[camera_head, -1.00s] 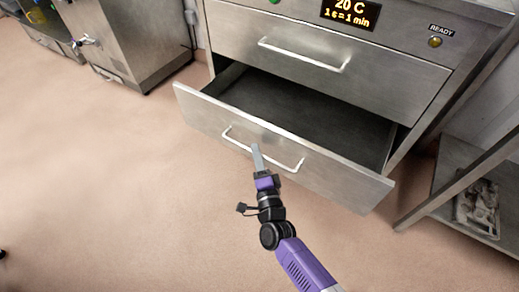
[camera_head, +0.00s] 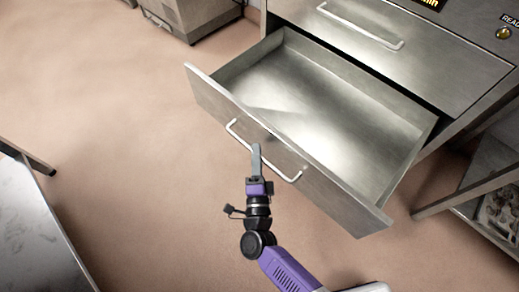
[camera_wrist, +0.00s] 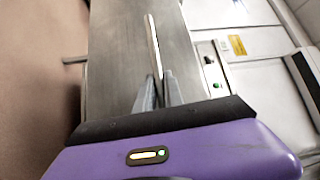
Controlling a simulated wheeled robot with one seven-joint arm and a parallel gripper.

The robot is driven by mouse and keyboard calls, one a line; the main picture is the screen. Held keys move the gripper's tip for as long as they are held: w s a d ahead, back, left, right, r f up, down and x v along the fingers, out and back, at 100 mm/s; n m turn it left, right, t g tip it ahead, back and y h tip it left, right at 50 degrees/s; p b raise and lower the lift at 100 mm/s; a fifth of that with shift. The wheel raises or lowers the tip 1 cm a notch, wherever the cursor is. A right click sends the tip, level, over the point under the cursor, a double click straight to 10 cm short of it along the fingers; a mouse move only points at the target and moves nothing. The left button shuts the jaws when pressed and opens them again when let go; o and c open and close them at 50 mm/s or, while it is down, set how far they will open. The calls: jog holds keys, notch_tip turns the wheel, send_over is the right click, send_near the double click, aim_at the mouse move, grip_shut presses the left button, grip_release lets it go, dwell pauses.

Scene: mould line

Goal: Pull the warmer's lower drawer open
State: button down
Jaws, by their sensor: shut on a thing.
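The warmer's lower drawer (camera_head: 215,92) stands pulled well out in the head view, and its empty metal floor shows. Its white bar handle (camera_head: 286,177) runs along the front panel. My gripper (camera_head: 256,158) is at the middle of this handle, with its fingers shut on the bar. In the wrist view the handle (camera_wrist: 152,45) runs up from between my two fingers (camera_wrist: 158,92), in front of the drawer's front panel. The part of the bar between the fingers is hidden.
The upper drawer (camera_head: 420,55) of the warmer is shut, with its own handle (camera_head: 360,30). A shelf (camera_head: 470,195) with a packed item stands at the right. A pale-topped table (camera_head: 30,235) is at the lower left. The floor (camera_head: 130,130) left of the drawer is clear.

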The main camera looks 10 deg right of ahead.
jog(key=shift+s+a+f, duration=0.1)
jog(key=shift+s+a, duration=0.1)
jog(key=shift+a, duration=0.1)
jog(key=c, duration=1.5)
grip_release()
jog(key=shift+o, duration=0.2)
jog(key=shift+d, duration=0.1)
jog(key=v, duration=0.7)
jog(key=shift+s+p, duration=0.4)
